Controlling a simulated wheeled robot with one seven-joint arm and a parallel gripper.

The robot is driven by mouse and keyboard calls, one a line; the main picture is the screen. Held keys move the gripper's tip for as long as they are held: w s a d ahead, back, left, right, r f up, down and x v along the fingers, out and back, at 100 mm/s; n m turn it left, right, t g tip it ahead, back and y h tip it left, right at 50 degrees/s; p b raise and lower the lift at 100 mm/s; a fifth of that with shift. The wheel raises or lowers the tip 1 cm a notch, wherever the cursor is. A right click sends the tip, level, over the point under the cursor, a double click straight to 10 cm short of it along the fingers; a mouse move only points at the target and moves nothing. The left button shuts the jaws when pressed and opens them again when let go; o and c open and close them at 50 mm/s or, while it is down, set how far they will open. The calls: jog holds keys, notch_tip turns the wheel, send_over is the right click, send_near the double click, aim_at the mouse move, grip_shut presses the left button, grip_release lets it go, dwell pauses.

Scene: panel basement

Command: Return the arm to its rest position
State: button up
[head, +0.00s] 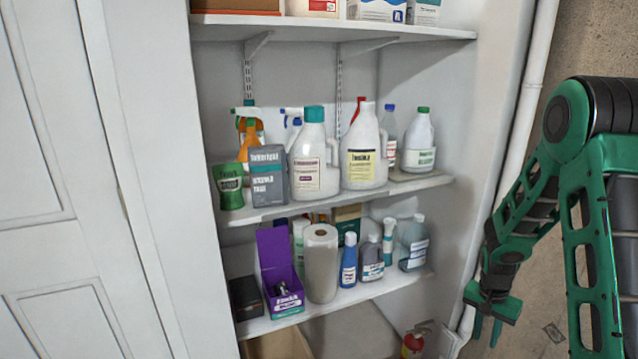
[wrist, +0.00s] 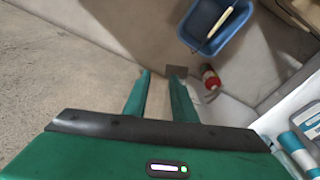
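My green arm (head: 600,150) is bent at the right side of the head view, in front of the wall beside the shelves. My gripper (head: 487,329) hangs low there, with its fingers pointing down. In the wrist view, the two green fingers of my gripper (wrist: 160,76) stand apart with bare floor showing between them. It is open and nothing is held in it.
Shelves (head: 270,213) with bottles, boxes and a paper roll (head: 321,262) stand left of my arm. A red extinguisher (head: 412,345) is low beside my gripper. The wrist view shows a blue bin (wrist: 232,27) on the floor; open floor lies left.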

jog(key=s+r+n, duration=0.2)
jog(key=s+r, duration=1.2)
jog(key=r, duration=0.4)
jog(key=s+a+r+y, duration=0.1)
jog(key=s+a+r, duration=0.1)
jog(key=s, duration=0.6)
jog(key=s+a+r+n, duration=0.1)
jog(key=s+r, duration=0.3)
jog(key=s, duration=0.4)
jog(key=shift+s+a+r+y, duration=0.25)
jog(key=shift+a+r+y, duration=0.15)
jog(key=shift+a, duration=0.05)
